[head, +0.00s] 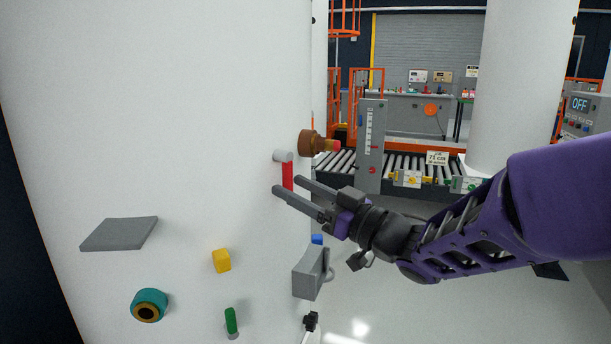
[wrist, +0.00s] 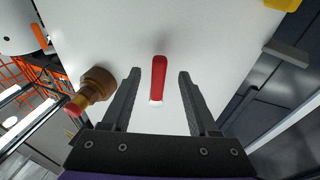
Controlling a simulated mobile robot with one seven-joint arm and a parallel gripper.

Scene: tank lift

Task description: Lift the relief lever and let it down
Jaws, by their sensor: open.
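The relief lever is a red bar (head: 288,175) on a light grey round pivot (head: 284,156) on the side of the white tank (head: 200,120). In the head view it hangs down from the pivot. My gripper (head: 287,185) is open at the lever, its dark fingers pointing at the tank. In the wrist view the red lever (wrist: 158,78) lies between the two spread fingers (wrist: 160,74), with a gap on each side. I cannot tell whether a finger touches it.
A brown valve fitting with a red tip (head: 313,142) sticks out close to the lever; it also shows in the wrist view (wrist: 95,88). Below are a grey bracket (head: 309,274), a yellow block (head: 221,260), a green peg (head: 231,321), a teal ring (head: 149,304) and a grey shelf (head: 119,234).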

